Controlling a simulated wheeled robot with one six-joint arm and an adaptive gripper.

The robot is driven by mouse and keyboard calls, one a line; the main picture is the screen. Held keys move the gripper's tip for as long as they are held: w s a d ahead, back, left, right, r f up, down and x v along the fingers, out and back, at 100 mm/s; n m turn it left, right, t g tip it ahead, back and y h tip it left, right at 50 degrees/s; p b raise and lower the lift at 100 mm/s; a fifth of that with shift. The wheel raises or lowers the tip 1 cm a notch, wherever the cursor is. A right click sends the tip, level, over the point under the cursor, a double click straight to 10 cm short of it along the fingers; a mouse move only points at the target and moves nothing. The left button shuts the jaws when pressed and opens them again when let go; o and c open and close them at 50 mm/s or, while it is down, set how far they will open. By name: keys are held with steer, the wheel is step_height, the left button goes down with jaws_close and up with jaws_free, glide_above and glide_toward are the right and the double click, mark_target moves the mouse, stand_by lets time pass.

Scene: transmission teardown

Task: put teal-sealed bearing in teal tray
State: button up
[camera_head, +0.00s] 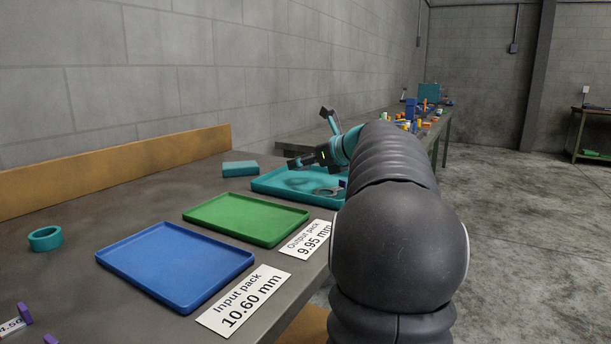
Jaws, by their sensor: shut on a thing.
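The teal tray (268,188) lies on the workbench at its far end, partly behind my arm. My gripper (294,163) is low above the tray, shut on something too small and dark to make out. A grey ring-shaped part (328,191) lies in the tray below it, beside a small blue-purple piece (342,184). A plain teal ring (45,238) sits on the bench at the left. I cannot tell a teal-sealed bearing for certain in this view.
A green tray (247,220) and a blue tray (175,266) lie nearer, with "Output pack 9.95 mm" (308,240) and "Input pack 10.60 mm" (244,300) labels. A teal block (240,169) sits behind the teal tray. A wooden board (115,171) edges the bench's back. Small purple pieces (24,313) are front left.

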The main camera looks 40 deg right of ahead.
mark_target(306, 169)
steer(key=shift+f, duration=1.6)
steer(key=shift+f+b, duration=0.15)
steer(key=shift+b, duration=0.2)
steer(key=o, duration=1.3)
steer(key=shift+s+r, duration=0.15)
steer(key=shift+r, duration=0.05)
steer(key=v, duration=1.1)
steer(key=shift+s+d+r+p, duration=0.1)
steer(key=shift+s+p, duration=0.2)
steer(key=shift+s, duration=0.05)
